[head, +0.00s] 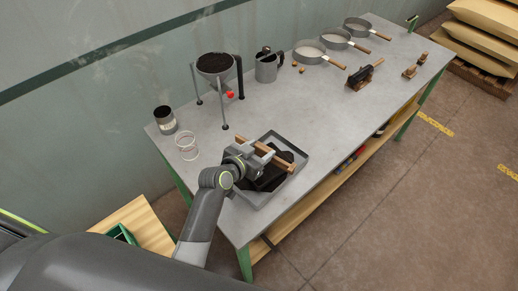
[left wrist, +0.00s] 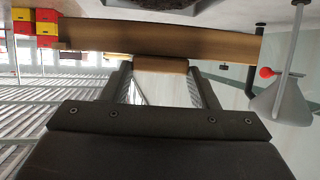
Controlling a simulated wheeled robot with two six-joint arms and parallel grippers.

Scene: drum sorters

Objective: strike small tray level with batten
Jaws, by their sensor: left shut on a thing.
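The small tray (head: 284,182) is a shallow grey tray near the front end of the bench, with dark, loose-looking material (head: 270,179) in it. The batten (head: 284,164) is a wooden bar lying across above the tray. My left gripper (head: 254,158) is over the tray and shut on the batten. In the left wrist view the batten (left wrist: 190,43) spans the top, and a wooden block on it sits between the fingers (left wrist: 160,72). I cannot tell whether the batten touches the tray rim or the material. My right gripper is not in view.
A funnel on a stand (head: 216,66) with a red knob, a dark tin (head: 165,120) and a clear cup (head: 187,147) stand beyond the tray. A metal jug (head: 266,68), sieves (head: 308,52) and a brush-like tool (head: 362,77) are farther back.

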